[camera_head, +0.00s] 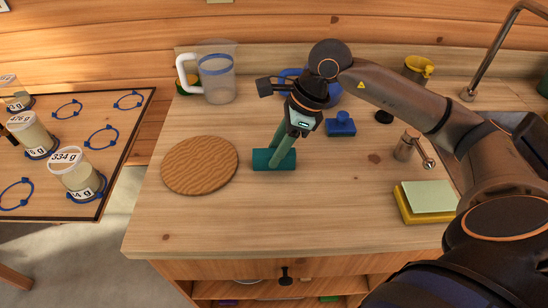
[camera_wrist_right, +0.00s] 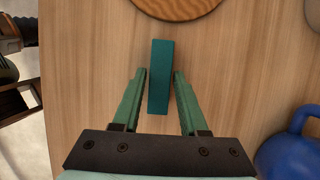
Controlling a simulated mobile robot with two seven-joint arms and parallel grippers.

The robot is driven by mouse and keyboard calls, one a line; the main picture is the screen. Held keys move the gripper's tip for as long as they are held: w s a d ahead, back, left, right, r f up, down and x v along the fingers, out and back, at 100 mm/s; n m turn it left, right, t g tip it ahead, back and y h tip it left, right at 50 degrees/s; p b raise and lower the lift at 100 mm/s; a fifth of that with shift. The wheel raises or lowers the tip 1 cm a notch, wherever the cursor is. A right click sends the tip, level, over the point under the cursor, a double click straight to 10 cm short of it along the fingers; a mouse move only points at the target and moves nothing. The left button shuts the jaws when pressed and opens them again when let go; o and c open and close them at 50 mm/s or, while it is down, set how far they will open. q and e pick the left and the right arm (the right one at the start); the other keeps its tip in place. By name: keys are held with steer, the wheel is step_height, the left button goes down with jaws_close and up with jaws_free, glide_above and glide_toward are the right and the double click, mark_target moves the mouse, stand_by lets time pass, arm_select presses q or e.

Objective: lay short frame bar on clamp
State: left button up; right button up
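A short teal bar (camera_head: 263,160) lies on the wooden worktop, right of a round woven mat. It also shows in the right wrist view (camera_wrist_right: 160,78), pointing away from the gripper. My right gripper (camera_head: 278,156) reaches down over the bar with its green fingers. In the wrist view the fingertips (camera_wrist_right: 160,72) are spread on either side of the bar, with a narrow gap at each side. I cannot tell whether they are level with it. I cannot surely pick out a clamp in these views. My left gripper is not in view.
The round mat (camera_head: 200,166) lies left of the bar, a clear jug (camera_head: 217,75) behind it. A blue knobbed block (camera_head: 341,125) and a yellow-green pad (camera_head: 428,197) are to the right. Labelled jars (camera_head: 77,176) stand on a left table. The front worktop is clear.

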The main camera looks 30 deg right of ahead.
mark_target(267, 152)
jaws_close()
stand_by(0.4)
steer(key=shift+r+p, duration=0.4)
steer(key=shift+p, duration=0.1)
step_height(267, 152, up, 3)
steer(key=shift+w+f, duration=0.1)
steer(key=s+a+r, duration=0.3)
steer(key=s+r, duration=0.7)
steer(key=s, duration=0.4)
steer(key=w+a+f+n+g+h+p, duration=0.1)
steer(key=w+f+n+g+h+p, duration=0.1)
steer(key=n, duration=1)
steer(key=w+a+f+n+g+h+p, duration=0.2)
steer(key=w+f+n+g+p, duration=0.3)
steer(key=n, duration=0.7)
steer(key=w+p, duration=0.1)
steer(key=w, duration=0.1)
steer(key=shift+w, duration=0.3)
